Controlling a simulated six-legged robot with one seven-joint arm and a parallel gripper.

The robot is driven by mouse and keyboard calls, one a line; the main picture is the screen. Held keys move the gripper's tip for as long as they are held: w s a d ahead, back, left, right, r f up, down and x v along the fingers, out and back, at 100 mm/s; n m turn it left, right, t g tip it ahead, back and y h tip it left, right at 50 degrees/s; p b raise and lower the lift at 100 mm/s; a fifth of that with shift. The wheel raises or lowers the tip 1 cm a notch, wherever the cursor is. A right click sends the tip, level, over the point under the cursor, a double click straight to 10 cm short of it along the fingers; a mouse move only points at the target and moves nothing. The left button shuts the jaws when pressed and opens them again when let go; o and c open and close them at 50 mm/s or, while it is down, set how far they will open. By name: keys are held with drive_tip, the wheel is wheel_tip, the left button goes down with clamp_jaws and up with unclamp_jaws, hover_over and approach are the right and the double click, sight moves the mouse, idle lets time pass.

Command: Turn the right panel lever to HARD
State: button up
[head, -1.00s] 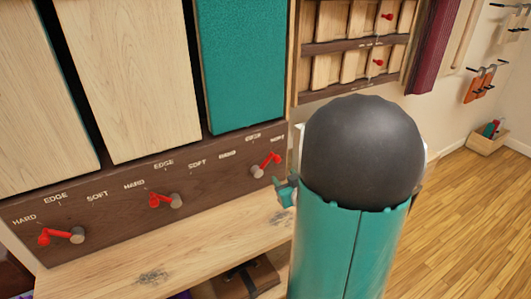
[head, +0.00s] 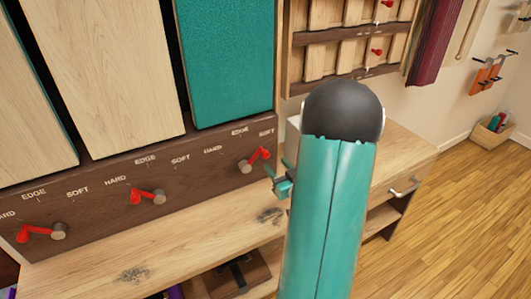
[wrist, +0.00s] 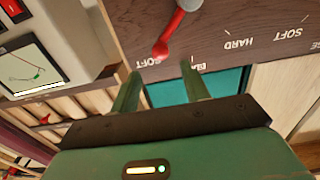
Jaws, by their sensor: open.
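The right panel lever (head: 258,158) is red with a grey hub, on the dark wood strip under the teal panel. Its handle points up and right, toward the SOFT label. In the wrist view, which shows the labels upside down, the lever's red knob (wrist: 161,49) is beside SOFT. My gripper (head: 274,174) is open, just right of and below this lever in the head view. In the wrist view its two green fingers (wrist: 160,75) point at the strip, with the knob just beyond the gap between them. Nothing is held. Contact cannot be told.
The middle lever (head: 148,196) and left lever (head: 36,234) both point left, toward HARD. A wooden bench (head: 150,262) runs below the strip. A rack with small red levers (head: 376,51) hangs behind. A device with a screen (wrist: 30,65) is at left in the wrist view.

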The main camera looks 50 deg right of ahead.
sight(267, 155)
drive_tip(key=x, duration=0.8)
drive_tip(key=shift+w+f, duration=0.1)
drive_tip(key=shift+w, duration=0.2)
clamp_jaws()
